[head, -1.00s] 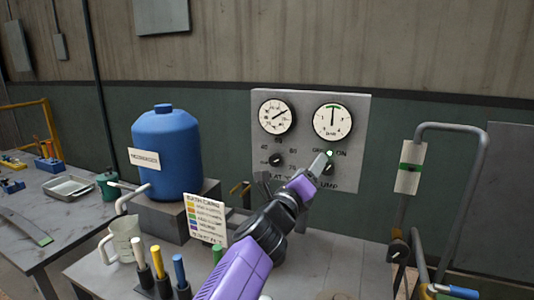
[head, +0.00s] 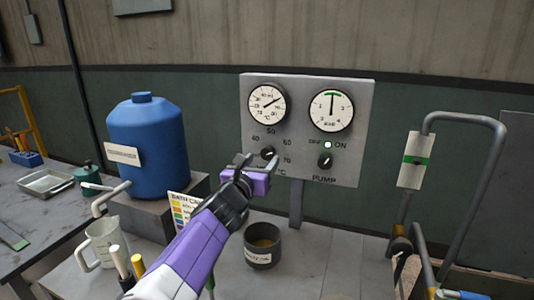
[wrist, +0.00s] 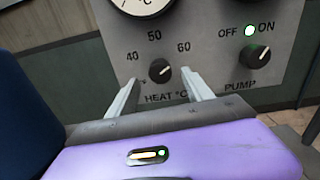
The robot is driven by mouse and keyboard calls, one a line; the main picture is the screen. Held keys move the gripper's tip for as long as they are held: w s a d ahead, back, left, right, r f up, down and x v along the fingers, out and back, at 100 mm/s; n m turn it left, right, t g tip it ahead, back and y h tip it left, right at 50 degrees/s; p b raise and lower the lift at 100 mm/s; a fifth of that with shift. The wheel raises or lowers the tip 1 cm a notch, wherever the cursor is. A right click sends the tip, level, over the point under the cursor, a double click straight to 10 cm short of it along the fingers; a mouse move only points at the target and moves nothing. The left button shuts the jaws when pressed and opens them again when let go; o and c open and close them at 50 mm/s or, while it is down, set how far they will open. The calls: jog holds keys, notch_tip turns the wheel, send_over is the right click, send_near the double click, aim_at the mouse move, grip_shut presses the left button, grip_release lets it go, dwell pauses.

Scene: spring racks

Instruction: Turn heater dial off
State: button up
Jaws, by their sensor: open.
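The heater dial is a small black knob (head: 267,153) with a white pointer, on the left of the grey control panel (head: 300,85). In the wrist view the heater dial (wrist: 160,70) sits among the numbers 40, 50 and 60, above the label HEAT °C. Its pointer aims up and to the right. My gripper (head: 247,161) is in front of the panel at this dial. In the wrist view its two fingers (wrist: 160,92) are apart, one each side below the dial, with nothing between them. I cannot tell whether the fingertips touch the panel.
The pump knob (head: 325,161) is to the right, under a lit ON lamp (head: 328,145). Two round gauges (head: 331,111) are above. A dark pot (head: 262,246) stands on the bench below. A blue tank (head: 148,145) and a clear jug (head: 104,240) are left.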

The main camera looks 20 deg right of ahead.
aim_at(267, 155)
jog(key=shift+p+x, duration=0.35)
jog(key=shift+x, duration=2.35)
grip_shut()
